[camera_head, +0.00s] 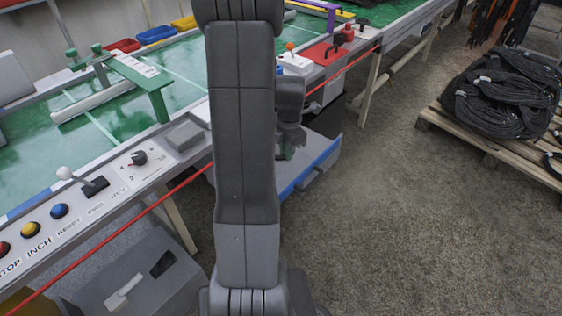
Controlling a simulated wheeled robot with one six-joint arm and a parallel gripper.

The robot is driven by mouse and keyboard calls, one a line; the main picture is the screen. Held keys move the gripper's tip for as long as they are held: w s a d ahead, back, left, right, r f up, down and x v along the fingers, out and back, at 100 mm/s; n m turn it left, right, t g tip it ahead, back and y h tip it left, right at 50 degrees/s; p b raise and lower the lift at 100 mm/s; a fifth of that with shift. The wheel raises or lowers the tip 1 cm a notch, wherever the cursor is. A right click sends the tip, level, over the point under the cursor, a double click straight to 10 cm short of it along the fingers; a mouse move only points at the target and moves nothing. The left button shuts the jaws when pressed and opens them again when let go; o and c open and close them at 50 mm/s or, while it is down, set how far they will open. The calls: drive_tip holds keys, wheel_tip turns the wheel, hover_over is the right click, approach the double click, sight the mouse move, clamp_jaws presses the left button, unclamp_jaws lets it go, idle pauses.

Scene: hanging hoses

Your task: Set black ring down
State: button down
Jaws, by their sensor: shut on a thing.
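My arm stands in the middle of the view and blocks much of it. Part of my wrist shows just right of the upright link, above a blue-edged grey surface. My gripper's fingertips are hidden behind the arm, and so is anything between them. I cannot make out a separate black ring near the wrist. Coiled black hoses (503,95) lie in a pile on a wooden pallet (468,143) at the right.
A green-topped workbench (25,150) runs along the left and back, with a control panel of buttons and levers on its front edge. A red cord (135,220) stretches along that edge. The blue-edged grey surface (325,160) juts out right of my arm. Concrete floor between it and the pallet is clear.

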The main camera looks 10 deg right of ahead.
sight(286, 170)
drive_tip(key=shift+f+b, duration=0.4)
drive_tip(key=shift+f, duration=2.15)
drive_tip(key=shift+f, duration=0.1)
drive_tip(key=c, duration=1.4)
unclamp_jaws()
wheel_tip(286, 170, up, 12)
drive_tip(key=p, duration=0.2)
drive_tip(key=shift+s+d, duration=0.15)
drive_tip(key=shift+s, duration=0.2)
